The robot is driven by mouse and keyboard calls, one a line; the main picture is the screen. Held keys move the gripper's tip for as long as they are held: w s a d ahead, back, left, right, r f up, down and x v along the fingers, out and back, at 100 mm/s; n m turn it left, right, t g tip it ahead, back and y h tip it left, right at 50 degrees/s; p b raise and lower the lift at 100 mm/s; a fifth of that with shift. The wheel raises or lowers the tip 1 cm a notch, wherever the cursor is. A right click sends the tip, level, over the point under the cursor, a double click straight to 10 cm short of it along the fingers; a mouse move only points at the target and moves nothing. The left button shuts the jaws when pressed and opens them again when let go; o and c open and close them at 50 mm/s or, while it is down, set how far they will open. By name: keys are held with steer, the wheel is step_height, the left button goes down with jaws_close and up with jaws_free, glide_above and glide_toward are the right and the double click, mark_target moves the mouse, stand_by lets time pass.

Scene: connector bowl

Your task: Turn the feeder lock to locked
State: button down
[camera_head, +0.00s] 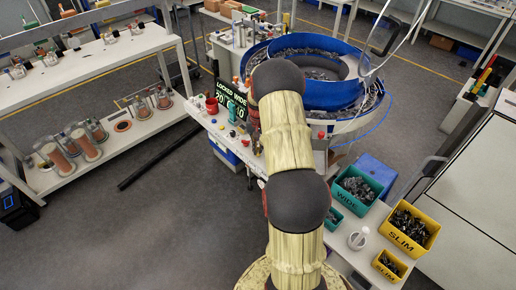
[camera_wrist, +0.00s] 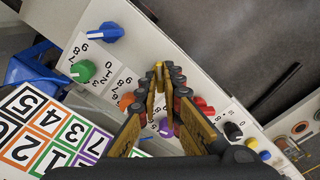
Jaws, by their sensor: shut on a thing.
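My gripper (camera_wrist: 163,70) is over the white control panel (camera_wrist: 145,62) in the wrist view. Its two fingers converge, with the tips close together on a small part at the panel that I take to be the feeder lock. The fingers hide most of that part, so I cannot see its angle. In the head view, my arm covers the gripper and the lock. The dark display (camera_head: 230,101) beside the blue bowl feeder (camera_head: 322,94) reads "LOCKED WIDE" above some numbers.
Coloured knobs sit near my fingers: green (camera_wrist: 83,71), orange (camera_wrist: 127,101), purple (camera_wrist: 166,128), blue (camera_wrist: 105,32) and red (camera_wrist: 203,106). A numbered card (camera_wrist: 50,125) lies at left. A green WIDE bin (camera_head: 358,188) and yellow SLIM bins (camera_head: 408,228) stand at right.

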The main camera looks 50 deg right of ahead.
mark_target(258, 150)
steer(key=shift+r, duration=0.1)
steer(key=c, duration=2)
jaws_free()
steer(key=shift+o, duration=0.2)
step_height(258, 150, up, 12)
